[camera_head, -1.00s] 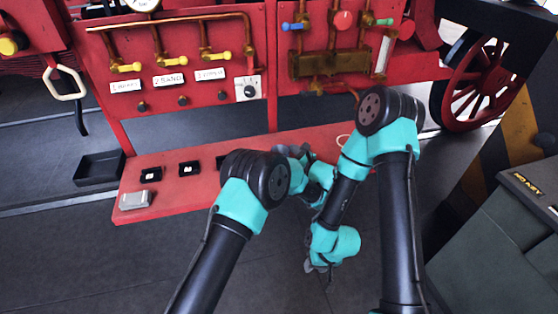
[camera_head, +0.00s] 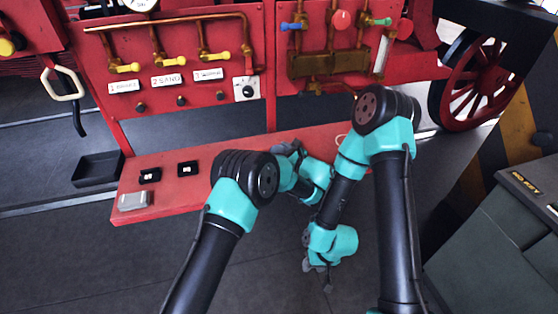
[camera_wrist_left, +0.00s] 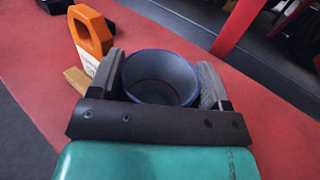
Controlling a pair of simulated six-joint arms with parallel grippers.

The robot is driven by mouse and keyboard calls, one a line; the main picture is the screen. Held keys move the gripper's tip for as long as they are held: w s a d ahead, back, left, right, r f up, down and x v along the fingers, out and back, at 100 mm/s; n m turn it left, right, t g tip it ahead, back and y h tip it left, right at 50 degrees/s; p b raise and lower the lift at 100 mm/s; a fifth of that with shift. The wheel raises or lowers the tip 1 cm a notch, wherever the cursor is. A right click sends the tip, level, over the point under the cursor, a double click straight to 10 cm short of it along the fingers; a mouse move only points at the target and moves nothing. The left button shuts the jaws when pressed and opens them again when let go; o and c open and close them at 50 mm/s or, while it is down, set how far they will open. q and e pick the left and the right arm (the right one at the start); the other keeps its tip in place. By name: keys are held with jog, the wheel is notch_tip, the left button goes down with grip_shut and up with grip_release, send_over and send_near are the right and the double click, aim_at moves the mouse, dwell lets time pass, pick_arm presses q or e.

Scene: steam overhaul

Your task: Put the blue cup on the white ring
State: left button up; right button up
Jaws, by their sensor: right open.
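The blue cup (camera_wrist_left: 160,78) is upright in the left wrist view, its open mouth towards the camera, showing a blue rim and pale grey-blue inside. My left gripper (camera_wrist_left: 160,85) has one finger on each side of it, close against its walls with no clear gap. In the head view my left gripper (camera_head: 291,151) is over the red shelf, and the cup is hidden there. A pale curved edge, perhaps the white ring (camera_head: 341,139), shows on the shelf behind my right arm, mostly hidden. My right gripper (camera_head: 325,278) hangs open and empty low in front of the shelf.
The red shelf (camera_head: 213,184) carries small black holders (camera_head: 188,168) and a grey box (camera_head: 134,201). An orange-topped object (camera_wrist_left: 92,32) stands close by my left finger. A black tray (camera_head: 98,169) lies left. The red panel with pipes (camera_head: 180,60) rises behind.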

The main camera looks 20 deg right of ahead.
pick_arm(q)
jog(key=c, duration=0.4)
jog(key=shift+r, duration=0.1)
jog(key=shift+c, duration=0.2)
notch_tip(320, 180, up, 10)
dwell(0.6)
